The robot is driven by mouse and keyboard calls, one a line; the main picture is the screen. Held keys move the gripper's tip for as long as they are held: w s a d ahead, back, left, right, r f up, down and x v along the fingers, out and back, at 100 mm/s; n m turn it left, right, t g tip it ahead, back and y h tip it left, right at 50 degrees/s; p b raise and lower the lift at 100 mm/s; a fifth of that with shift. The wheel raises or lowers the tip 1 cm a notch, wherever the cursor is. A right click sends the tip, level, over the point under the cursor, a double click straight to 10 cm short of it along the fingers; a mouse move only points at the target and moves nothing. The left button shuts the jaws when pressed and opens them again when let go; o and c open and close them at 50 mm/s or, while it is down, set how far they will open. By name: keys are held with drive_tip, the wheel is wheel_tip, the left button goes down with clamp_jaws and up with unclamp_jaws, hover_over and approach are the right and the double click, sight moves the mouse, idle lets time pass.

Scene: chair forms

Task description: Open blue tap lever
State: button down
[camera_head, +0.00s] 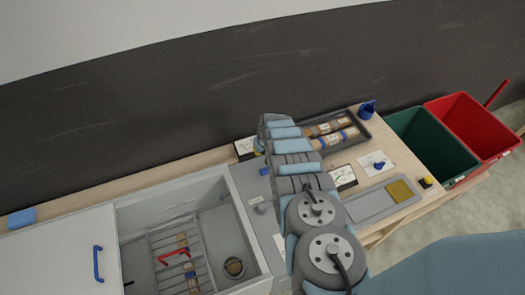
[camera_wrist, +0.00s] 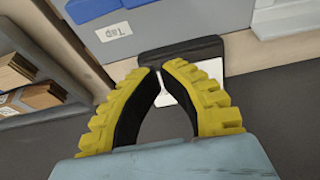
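In the wrist view, a blue lever part (camera_wrist: 95,10) shows at the top edge, cut off by the frame, on a grey surface with a "Tap" label (camera_wrist: 114,32). In the head view, a small blue part (camera_head: 264,171) shows on the grey unit (camera_head: 245,182) left of my arm, likely the same lever. My gripper (camera_wrist: 162,68) has yellow ribbed fingers. Their tips come together with nothing visible between them, below the label in the picture and apart from the lever.
A black-framed card (camera_wrist: 200,50) lies behind my fingertips. A grey tray (camera_head: 364,131) with wooden pieces, a blue cup (camera_head: 367,110) and a blue knob (camera_head: 379,166) are right of my arm. The sink box (camera_head: 190,185) is left. Green (camera_head: 425,140) and red bins (camera_head: 470,120) stand far right.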

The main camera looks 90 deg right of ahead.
drive_tip(key=shift+b+x, duration=1.15)
drive_tip(key=shift+x, duration=0.15)
drive_tip(key=b+x, duration=0.4)
drive_tip(key=b, duration=0.3)
drive_tip(key=shift+f+b, duration=0.35)
drive_tip(key=shift+f, duration=0.05)
drive_tip(key=shift+s+r+p, duration=0.1)
drive_tip(key=shift+r+p, duration=0.25)
drive_tip(key=shift+p, duration=0.25)
drive_tip(key=shift+a+p, duration=0.25)
drive_tip(key=shift+p, duration=0.05)
drive_tip(key=shift+s+a, duration=0.1)
drive_tip(key=shift+a, duration=0.1)
drive_tip(key=shift+s+a+p, duration=0.25)
drive_tip(key=shift+a+p, duration=0.25)
drive_tip(key=shift+a, duration=0.15)
drive_tip(key=shift+s+a+p, duration=0.25)
drive_tip(key=shift+a+p, duration=0.25)
drive_tip(key=shift+a, duration=0.1)
drive_tip(key=shift+a, duration=0.1)
